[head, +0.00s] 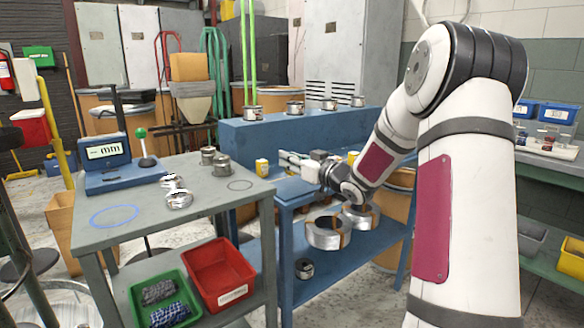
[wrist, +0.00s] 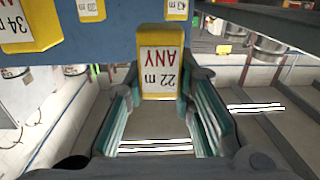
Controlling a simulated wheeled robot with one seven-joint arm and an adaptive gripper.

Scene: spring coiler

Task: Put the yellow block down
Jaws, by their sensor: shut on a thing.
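My gripper (wrist: 162,82) is shut on a yellow block (wrist: 160,72) with a white label that reads "22 m ANY", upside down in the wrist view. The block sits between the two fingertips, in front of the lower edge of a blue surface (wrist: 112,38). I cannot tell whether it touches that surface. In the head view my gripper (head: 287,159) points left beside the blue bench (head: 330,135); the held block is not clearly distinguishable there.
Other labelled yellow blocks (wrist: 30,22) line the blue surface, including one at its top right (wrist: 178,8). A grey table (head: 140,215) with a digital gauge (head: 106,150) and small metal parts (head: 221,165) stands at left.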

